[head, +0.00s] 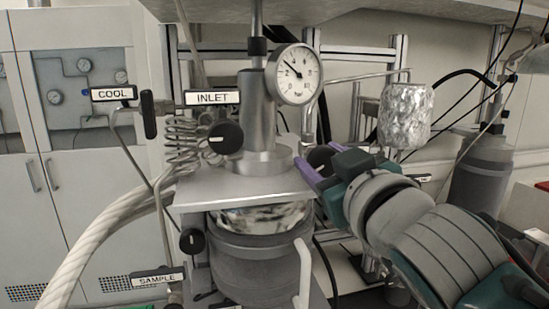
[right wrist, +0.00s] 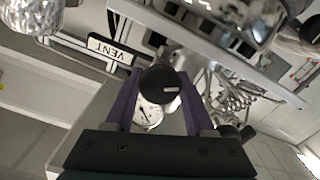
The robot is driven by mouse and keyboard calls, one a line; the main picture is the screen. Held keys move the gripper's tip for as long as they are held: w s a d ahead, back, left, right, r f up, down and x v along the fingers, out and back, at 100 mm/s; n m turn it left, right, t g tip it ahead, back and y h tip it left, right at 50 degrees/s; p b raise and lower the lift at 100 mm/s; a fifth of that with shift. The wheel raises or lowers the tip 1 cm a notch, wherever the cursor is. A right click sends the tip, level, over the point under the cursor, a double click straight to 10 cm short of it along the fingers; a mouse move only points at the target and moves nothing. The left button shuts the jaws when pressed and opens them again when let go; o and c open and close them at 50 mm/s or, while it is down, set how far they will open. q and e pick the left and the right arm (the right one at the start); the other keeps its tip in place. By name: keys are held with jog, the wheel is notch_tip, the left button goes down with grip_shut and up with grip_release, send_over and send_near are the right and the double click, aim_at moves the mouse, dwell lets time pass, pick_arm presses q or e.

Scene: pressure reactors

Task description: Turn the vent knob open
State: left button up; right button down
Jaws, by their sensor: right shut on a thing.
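The vent knob (right wrist: 160,86) is round and black with a white mark. In the right wrist view it sits between the two purple fingers of my right gripper (right wrist: 158,76), which is shut on it. The white VENT label (right wrist: 110,52) is beside it to the left. In the head view the knob (head: 320,157) is a dark shape behind the purple fingers of the right gripper (head: 308,170), to the right of the reactor's metal column, and partly hidden. My left gripper is not in either view.
A pressure gauge (head: 295,74) stands above the reactor head plate (head: 240,191). Other black knobs are the inlet knob (head: 226,137) and the sample knob (head: 191,241). A foil-wrapped vessel (head: 405,115) hangs above my right wrist. A grey cylinder (head: 482,170) stands at the right.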

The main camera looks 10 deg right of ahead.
jog(key=n, duration=0.3)
jog(key=shift+n, duration=0.4)
jog(key=n, duration=0.3)
jog(key=shift+n, duration=0.3)
jog(key=n, duration=0.4)
jog(key=shift+a, duration=0.1)
jog(key=shift+n, duration=0.3)
jog(key=shift+c, duration=1.3)
grip_release()
jog(key=shift+f, duration=0.1)
